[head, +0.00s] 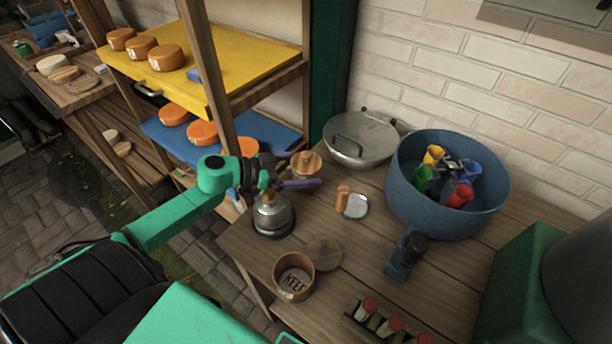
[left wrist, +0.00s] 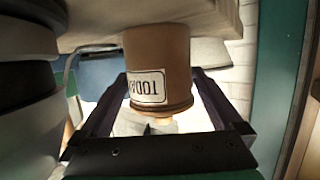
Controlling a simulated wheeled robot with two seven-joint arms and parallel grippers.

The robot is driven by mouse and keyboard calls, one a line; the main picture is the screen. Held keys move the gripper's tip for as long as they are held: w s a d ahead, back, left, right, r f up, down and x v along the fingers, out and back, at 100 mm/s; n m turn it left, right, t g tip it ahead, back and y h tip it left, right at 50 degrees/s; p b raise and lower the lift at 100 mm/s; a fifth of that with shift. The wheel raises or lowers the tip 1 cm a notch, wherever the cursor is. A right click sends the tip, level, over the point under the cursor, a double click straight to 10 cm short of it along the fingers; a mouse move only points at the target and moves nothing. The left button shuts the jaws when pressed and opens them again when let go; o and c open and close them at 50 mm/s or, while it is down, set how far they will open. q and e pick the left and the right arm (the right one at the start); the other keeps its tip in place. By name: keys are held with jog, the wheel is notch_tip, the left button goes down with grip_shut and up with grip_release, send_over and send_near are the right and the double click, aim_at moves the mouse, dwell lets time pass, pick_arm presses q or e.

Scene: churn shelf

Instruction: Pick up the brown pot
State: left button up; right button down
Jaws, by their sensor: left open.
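A brown pot with a wooden knobbed lid (head: 306,165) stands upright on the wooden table beside the shelf post. My left gripper (head: 302,170) is open, with its two dark fingers on either side of this pot. In the left wrist view the brown pot (left wrist: 157,60) appears upside down, with a white lettered label, between the spread fingers of my left gripper (left wrist: 158,88). I see gaps between pot and fingers. A second brown pot (head: 293,278), open and labelled, stands nearer the front edge, its round lid (head: 323,253) beside it. My right gripper is not in view.
A metal kettle-like vessel (head: 272,214) stands just below my left gripper. A lidded metal pan (head: 362,138) and a large blue tub (head: 440,195) with colourful items stand behind and right. A shelf with a yellow board (head: 235,62) rises at left.

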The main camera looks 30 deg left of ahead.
pick_arm(q)
jog(key=shift+w+d+f, duration=0.15)
jog(key=shift+w+d, duration=0.15)
jog(key=shift+w, duration=0.05)
jog(key=shift+s, duration=0.1)
jog(key=c, duration=1.4)
jog(key=shift+c, duration=0.2)
